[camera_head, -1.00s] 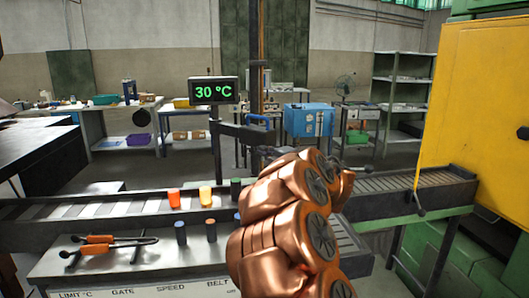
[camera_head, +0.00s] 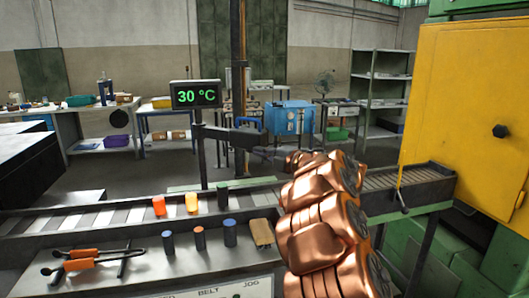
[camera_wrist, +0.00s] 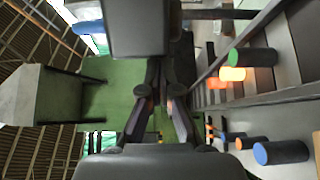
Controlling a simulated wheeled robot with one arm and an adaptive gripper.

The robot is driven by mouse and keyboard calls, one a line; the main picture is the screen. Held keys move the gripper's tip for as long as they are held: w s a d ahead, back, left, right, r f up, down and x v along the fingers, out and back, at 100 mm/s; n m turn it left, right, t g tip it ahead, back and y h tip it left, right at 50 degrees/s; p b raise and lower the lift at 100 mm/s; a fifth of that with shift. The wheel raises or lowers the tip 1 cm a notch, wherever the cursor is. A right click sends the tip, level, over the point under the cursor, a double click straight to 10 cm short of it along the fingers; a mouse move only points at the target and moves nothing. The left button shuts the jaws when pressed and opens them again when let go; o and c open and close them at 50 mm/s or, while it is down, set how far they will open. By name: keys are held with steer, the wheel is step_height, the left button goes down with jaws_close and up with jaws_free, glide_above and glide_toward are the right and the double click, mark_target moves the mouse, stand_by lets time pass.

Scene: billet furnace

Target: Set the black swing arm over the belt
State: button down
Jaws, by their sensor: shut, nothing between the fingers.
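The black swing arm (camera_head: 231,136) reaches right from a dark post (camera_head: 200,148) behind the belt, with a blue handle (camera_head: 248,122) near its end. It appears to run along the far side of the belt, not across it. The belt (camera_head: 110,215) is a dark conveyor with pale slats, running left to right. In the wrist view my gripper (camera_wrist: 160,95) is shut and empty. I cannot make out the swing arm there.
Orange, yellow and dark green cylinders (camera_head: 192,202) stand on the belt. Blue and orange ones (camera_head: 199,238), a tan block (camera_head: 262,233) and orange-handled tongs (camera_head: 82,260) are on the front panel. A yellow furnace cabinet (camera_head: 450,110) stands right. A 30 °C display (camera_head: 196,94) tops the post.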

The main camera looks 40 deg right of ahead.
steer(key=shift+d, duration=0.2)
steer(key=s+a+b, duration=0.1)
steer(key=s+b, duration=0.3)
steer(key=s, duration=0.7)
steer(key=shift+s+a, duration=0.25)
steer(key=shift+a, duration=0.15)
